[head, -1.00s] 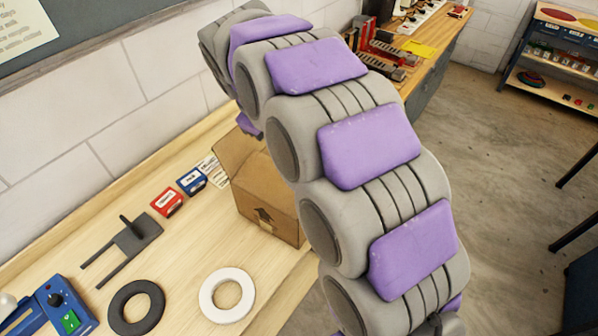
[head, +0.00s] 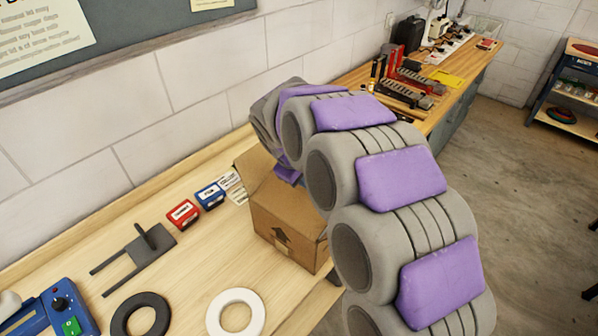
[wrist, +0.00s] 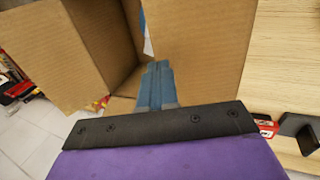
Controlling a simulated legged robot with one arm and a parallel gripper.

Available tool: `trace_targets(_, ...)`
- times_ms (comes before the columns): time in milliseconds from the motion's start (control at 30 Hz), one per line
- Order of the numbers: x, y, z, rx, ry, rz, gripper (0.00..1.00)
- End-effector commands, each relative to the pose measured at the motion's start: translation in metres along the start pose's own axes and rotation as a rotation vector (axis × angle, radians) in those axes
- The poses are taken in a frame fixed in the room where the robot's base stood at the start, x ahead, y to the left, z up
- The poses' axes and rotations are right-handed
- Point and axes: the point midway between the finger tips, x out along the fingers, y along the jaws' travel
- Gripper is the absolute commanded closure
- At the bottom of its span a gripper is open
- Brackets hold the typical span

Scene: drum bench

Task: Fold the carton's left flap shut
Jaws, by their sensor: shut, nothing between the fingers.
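The brown cardboard carton (head: 283,222) stands on the wooden bench in the head view, with a dark arrow on its side. A flap (head: 256,168) stands raised at its left, and my arm hides part of the top. In the wrist view the carton's inside (wrist: 108,35) shows between two flaps, one at the left (wrist: 45,45) and one at the right (wrist: 205,45). My gripper (wrist: 157,68) is shut and empty, its blue fingers beside the right-hand flap's edge. I cannot tell whether they touch it. The gripper is hidden in the head view.
A red box (head: 183,214), a blue box (head: 210,195) and a dark forked bracket (head: 135,258) lie left of the carton. A black ring (head: 140,315) and a white ring (head: 236,312) lie in front. A wall stands behind the bench.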

Motion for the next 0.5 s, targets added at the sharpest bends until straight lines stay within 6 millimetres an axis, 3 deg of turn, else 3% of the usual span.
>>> trace_targets(167,0.016,0.0,-0.001,-0.001,0.0,0.002,1.0)
trace_targets(500,0.018,0.001,0.0,0.0,0.003,0.002,1.0)
